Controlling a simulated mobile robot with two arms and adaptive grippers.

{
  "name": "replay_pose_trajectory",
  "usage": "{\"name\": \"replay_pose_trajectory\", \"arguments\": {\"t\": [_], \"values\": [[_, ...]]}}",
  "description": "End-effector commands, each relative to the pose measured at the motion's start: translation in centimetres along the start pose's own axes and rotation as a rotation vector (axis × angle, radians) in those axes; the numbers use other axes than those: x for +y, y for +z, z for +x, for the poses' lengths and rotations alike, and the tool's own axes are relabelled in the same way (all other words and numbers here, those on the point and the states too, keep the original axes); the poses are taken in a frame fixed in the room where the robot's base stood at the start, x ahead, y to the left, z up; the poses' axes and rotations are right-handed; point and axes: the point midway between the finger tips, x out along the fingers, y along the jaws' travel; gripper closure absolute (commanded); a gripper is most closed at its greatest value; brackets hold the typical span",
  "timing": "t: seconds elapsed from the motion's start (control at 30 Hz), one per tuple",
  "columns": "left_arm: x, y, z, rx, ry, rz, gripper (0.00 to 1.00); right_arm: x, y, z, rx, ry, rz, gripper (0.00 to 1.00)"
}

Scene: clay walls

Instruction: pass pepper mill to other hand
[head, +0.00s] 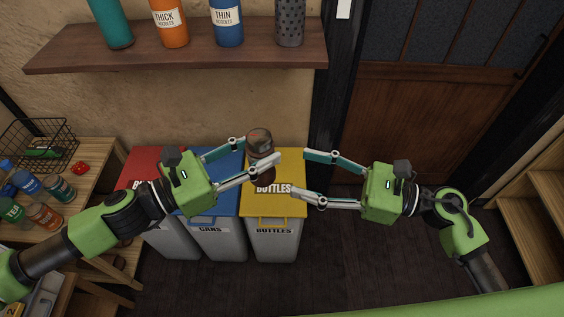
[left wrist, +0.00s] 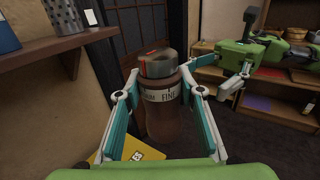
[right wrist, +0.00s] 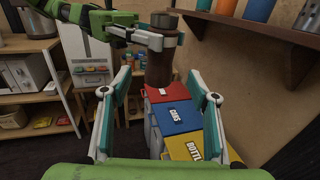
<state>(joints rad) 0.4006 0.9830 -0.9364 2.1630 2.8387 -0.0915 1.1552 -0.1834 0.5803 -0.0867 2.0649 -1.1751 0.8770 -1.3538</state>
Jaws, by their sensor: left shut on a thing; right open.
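The pepper mill is a dark brown cylinder with a grey metallic top and a pale label band. In the head view the pepper mill (head: 260,142) stands roughly upright in the air above the bins. My left gripper (head: 262,150) is shut on it, with a finger on each side; the left wrist view shows the mill (left wrist: 162,110) between both fingers. My right gripper (head: 306,173) is open and empty, its fingers pointing left toward the mill with a gap between. In the right wrist view the mill (right wrist: 160,62) is ahead, beyond the open fingertips.
Red (head: 150,165), blue (head: 222,205) and yellow (head: 290,210) lidded bins stand below the grippers. A wooden shelf (head: 180,54) with several canisters is on the wall above. A side table (head: 95,155) with bottles and a wire basket (head: 40,140) is at the left.

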Motion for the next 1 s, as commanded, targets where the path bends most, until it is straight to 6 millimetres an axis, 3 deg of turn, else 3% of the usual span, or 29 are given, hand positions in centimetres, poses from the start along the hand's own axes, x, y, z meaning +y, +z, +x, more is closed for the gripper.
{"name": "replay_pose_trajectory", "arguments": {"t": [0.3, 0.5, 0.97, 1.0], "values": [[0.0, 0.1, 0.0, -0.001, 0.0, 0.001, 0.9, -0.1, 0.2, 6.2, -0.006, -0.001, 0.003, 0.45], [0.0, 0.1, 0.0, -0.001, 0.0, 0.001, 0.9, -0.1, 0.1, 8.9, -0.004, -0.002, 0.005, 0.45], [0.0, 0.1, 0.0, -0.001, -0.001, 0.001, 0.9, -0.1, 0.0, 10.0, -0.002, -0.002, 0.005, 0.45], [0.0, 0.1, 0.0, -0.001, 0.0, 0.001, 0.9, -0.1, 0.0, 10.0, -0.002, -0.002, 0.005, 0.55]]}}
